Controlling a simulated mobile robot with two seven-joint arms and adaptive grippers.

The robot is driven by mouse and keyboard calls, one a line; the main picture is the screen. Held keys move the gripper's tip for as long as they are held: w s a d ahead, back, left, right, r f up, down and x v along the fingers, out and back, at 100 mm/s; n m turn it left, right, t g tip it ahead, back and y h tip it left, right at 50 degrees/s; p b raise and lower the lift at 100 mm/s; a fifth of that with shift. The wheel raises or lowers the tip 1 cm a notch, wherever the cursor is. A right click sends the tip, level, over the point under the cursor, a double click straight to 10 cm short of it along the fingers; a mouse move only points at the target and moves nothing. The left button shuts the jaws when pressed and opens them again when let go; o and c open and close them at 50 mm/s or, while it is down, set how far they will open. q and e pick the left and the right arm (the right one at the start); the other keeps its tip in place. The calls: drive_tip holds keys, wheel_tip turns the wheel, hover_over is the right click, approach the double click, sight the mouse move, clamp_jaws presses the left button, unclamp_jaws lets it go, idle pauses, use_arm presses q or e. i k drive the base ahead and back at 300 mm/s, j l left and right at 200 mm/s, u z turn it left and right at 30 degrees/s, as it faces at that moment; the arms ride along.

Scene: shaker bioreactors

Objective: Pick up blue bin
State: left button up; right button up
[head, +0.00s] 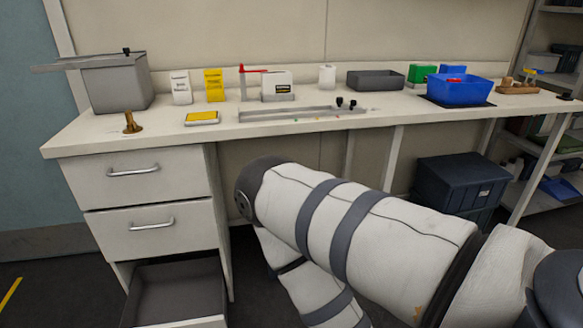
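The blue bin (458,93) is an open-topped box. It stands upright on a dark mat (428,99) toward the right end of the workbench top. A smaller blue item (452,69) shows just behind its rim. The inside of the bin is only partly visible. A white padded arm of mine with grey bands reaches in from the lower right, in front of and below the bench. No gripper fingers show on it. Neither of my grippers is in view, and nothing touches the bin.
A green box (422,74) and a dark grey tray (375,80) stand left of the bin. A wooden holder (517,90) is to its right. A dark blue crate (460,182) sits under the bench. A lower drawer (175,290) stands open at left. Shelving (535,203) is at far right.

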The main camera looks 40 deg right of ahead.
sight(472, 89)
drive_tip(key=z, duration=2.4)
